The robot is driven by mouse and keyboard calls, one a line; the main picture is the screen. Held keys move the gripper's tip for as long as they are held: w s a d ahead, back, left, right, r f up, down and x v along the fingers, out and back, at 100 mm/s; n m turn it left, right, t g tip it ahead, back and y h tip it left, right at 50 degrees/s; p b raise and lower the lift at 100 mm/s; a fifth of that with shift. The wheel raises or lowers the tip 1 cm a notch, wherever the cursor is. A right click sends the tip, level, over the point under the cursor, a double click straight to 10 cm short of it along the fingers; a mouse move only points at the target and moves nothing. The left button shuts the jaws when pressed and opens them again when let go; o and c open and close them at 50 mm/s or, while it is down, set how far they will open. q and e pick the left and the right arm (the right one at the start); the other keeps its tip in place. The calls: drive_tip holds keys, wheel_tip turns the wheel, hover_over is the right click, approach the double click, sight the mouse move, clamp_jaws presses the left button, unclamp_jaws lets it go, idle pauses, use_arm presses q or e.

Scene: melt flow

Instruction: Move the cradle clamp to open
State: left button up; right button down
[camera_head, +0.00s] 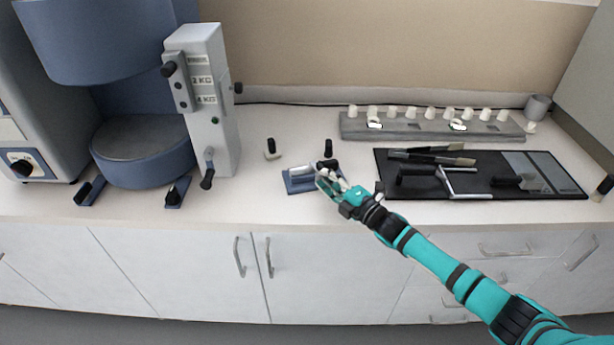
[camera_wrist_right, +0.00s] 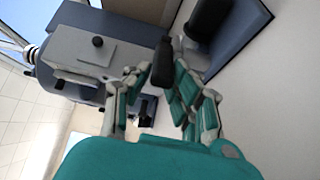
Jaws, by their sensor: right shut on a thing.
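The cradle (camera_head: 290,184) is a small blue base on the worktop with a pale cylinder-like piece on it. Black handles (camera_head: 328,148) stand at its right side. My right gripper (camera_head: 326,179) is at the cradle's right end and covers part of it. In the right wrist view my right gripper (camera_wrist_right: 158,95) has its fingers around a black handle (camera_wrist_right: 162,62), which seems to be the clamp handle. A blue plate (camera_wrist_right: 245,45) with another black grip (camera_wrist_right: 208,18) shows beside it. The clamp's exact position is hidden. My left gripper is not in view.
A large blue and grey machine (camera_head: 140,140) with a light grey column (camera_head: 212,110) stands left. A small knobbed piece (camera_head: 272,154) stands behind the cradle. A black mat (camera_head: 470,192) with tools lies right, below a grey rack (camera_head: 420,130) of white pieces. The front worktop strip is clear.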

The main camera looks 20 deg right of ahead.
drive_tip(key=shift+w+r, duration=0.1)
drive_tip(key=shift+r, duration=0.05)
drive_tip(key=shift+w+d+b, duration=0.25)
drive_tip(key=shift+w+b, duration=0.25)
drive_tip(key=shift+b, duration=0.15)
drive_tip(key=shift+w, duration=0.25)
drive_tip(key=c, duration=1.6)
unclamp_jaws()
drive_tip(key=o, duration=0.5)
drive_tip(key=shift+w+a, duration=0.1)
drive_tip(key=shift+o, duration=0.2)
